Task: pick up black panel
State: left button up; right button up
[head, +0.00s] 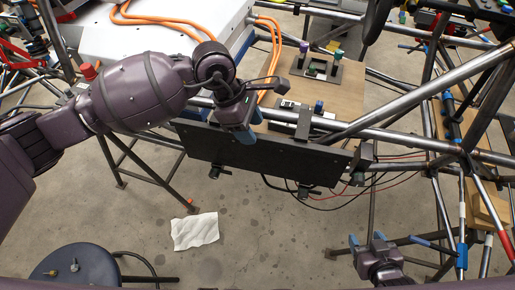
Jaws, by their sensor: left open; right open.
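The black panel (265,152) is a long flat dark plate hanging along the near side of a chassis tube, tilted down to the right. My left gripper (240,128) reaches in from the left and is open, with its blue fingers at the panel's upper edge, left of its middle. Whether the fingers touch the panel or straddle its edge I cannot tell. My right gripper (386,241) is open and empty low at the right, its blue fingers spread apart, below and apart from the panel.
A wooden board (345,98) with small fixtures lies behind the panel. A silver box (150,38) with orange cables (180,20) is at the upper left. Chassis tubes (445,70) crowd the right side. A white cloth (195,231) and a dark stool (75,268) are on the otherwise open floor.

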aim_at(257, 135)
pick_arm(q)
jog(key=x, duration=0.3)
jog(key=shift+d+f, duration=0.25)
jog(key=shift+c, duration=0.3)
grip_shut()
jog(key=shift+r, duration=0.1)
dwell(0.8)
